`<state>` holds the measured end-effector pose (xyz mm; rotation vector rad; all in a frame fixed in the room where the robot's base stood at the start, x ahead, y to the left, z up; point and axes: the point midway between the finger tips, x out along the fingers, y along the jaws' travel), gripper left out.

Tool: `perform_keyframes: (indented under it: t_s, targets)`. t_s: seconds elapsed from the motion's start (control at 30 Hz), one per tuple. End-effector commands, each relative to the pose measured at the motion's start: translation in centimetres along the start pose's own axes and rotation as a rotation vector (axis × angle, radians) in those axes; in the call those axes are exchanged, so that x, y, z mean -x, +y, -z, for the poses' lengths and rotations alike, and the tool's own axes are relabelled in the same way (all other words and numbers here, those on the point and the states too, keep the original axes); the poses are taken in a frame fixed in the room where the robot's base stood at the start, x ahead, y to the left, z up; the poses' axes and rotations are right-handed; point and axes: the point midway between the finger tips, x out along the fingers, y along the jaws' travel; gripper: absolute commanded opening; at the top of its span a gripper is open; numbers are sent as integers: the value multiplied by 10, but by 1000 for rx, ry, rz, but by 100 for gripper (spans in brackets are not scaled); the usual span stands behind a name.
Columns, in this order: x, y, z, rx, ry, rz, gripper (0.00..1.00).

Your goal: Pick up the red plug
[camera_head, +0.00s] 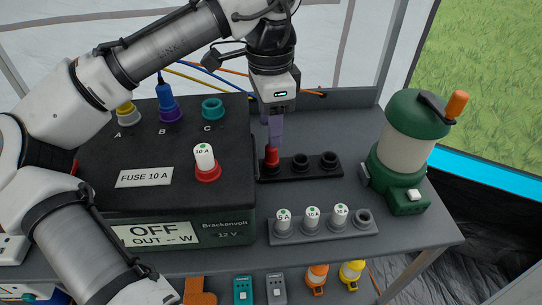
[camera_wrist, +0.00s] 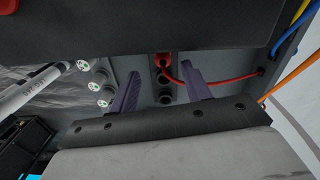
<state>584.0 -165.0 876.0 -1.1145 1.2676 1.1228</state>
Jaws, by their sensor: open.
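The red plug (camera_head: 271,157) stands upright in the left end position of a black holder strip (camera_head: 316,173). It also shows in the wrist view (camera_wrist: 162,59) at top centre, with a red cable running off to the right. My gripper (camera_head: 274,138) points down at the plug's end of the strip, its purple fingers close above or beside the plug. In the wrist view my gripper (camera_wrist: 160,75) is open, with the plug between the lines of the two fingers near their tips. Contact cannot be told.
A black power box (camera_head: 130,195) with a red-based white fuse (camera_head: 205,160) stands left of the strip. A grey fuse rack (camera_head: 325,229) stands in front. A green lantern (camera_head: 402,145) is at the right. Blue and orange cables (camera_wrist: 280,80) run at the wrist view's right.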

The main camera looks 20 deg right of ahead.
Motion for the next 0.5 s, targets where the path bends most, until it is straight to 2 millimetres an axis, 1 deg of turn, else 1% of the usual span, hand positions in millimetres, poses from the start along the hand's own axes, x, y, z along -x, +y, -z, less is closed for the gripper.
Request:
perform_keyframes:
  t_s: [0.03,0.17,0.23,0.4,0.5]
  targets:
    - [-6,0,0,0,0,0,48]
    - [-13,0,0,0,0,1,48]
    - [-20,-1,1,1,0,1,48]
    - [-47,-3,2,1,-2,2,48]
    - [-58,-3,2,-1,-1,1,48]
